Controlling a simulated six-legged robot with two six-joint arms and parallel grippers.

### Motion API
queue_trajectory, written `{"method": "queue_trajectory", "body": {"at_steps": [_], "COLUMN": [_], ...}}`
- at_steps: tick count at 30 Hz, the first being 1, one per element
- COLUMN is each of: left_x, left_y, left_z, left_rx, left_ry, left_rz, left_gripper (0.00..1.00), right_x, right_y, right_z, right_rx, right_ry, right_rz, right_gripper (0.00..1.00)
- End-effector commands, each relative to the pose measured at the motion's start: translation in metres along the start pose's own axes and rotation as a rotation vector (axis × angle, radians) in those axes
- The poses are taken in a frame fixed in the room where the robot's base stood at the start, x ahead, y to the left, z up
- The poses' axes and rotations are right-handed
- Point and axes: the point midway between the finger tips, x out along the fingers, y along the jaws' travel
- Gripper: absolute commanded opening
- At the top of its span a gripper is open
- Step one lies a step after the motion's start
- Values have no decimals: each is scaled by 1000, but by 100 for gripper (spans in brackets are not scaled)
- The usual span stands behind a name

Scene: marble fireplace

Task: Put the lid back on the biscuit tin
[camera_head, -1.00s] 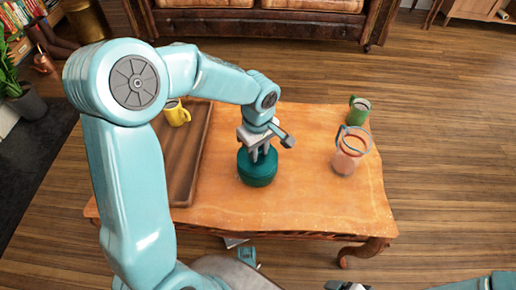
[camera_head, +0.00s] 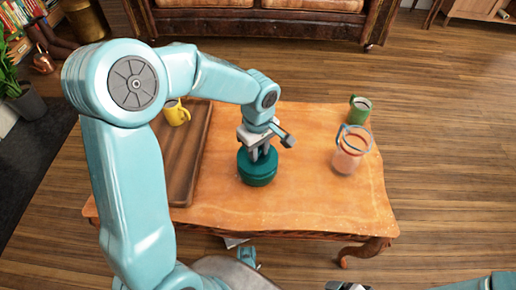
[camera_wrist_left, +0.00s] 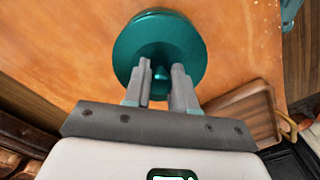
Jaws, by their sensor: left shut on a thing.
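A dark teal round biscuit tin (camera_head: 257,181) stands upright on the wooden table, near its middle. Its lid (camera_head: 243,157) is at the top of the tin and looks level; I cannot tell whether it is fully seated. My left gripper (camera_head: 262,154) points down from above and is shut on the lid's knob. In the left wrist view the round teal lid (camera_wrist_left: 160,42) fills the top middle, with my left gripper's fingers (camera_wrist_left: 160,80) on either side of the knob. The tin body is hidden there. A grey end of my right gripper (camera_head: 347,286) shows at the bottom edge.
A brown wooden tray (camera_head: 184,185) holding a yellow mug (camera_head: 177,115) lies left of the tin. A pinkish jug (camera_head: 347,160) and a green mug (camera_head: 360,109) stand at the right. The table (camera_head: 300,210) is clear around the tin's front and right.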

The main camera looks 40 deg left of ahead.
Motion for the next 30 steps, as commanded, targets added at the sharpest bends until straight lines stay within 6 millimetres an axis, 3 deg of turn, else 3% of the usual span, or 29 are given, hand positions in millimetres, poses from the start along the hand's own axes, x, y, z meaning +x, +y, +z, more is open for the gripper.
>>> {"method": "queue_trajectory", "body": {"at_steps": [6, 7, 9, 15, 18, 30], "left_x": [0, 0, 0, 0, 0, -4], "left_y": [0, 0, 0, 0, 0, 0], "left_z": [0, 0, 0, 0, 0, 0], "left_rx": [0, 0, 0, 0, 0, 0], "left_ry": [0, 0, 0, 0, 0, 0], "left_rz": [0, 0, 0, 0, 0, 0], "left_gripper": [0, 35, 55, 55, 81, 81], "right_x": [0, 0, 0, 0, 0, -4], "right_y": [0, 0, 0, 0, 0, -1], "right_z": [0, 0, 0, 0, 0, 0], "right_rx": [0, 0, 0, 0, 0, 0], "right_ry": [0, 0, 0, 0, 0, 0], "right_rz": [0, 0, 0, 0, 0, 0], "right_gripper": [90, 90, 90, 90, 90, 90]}}
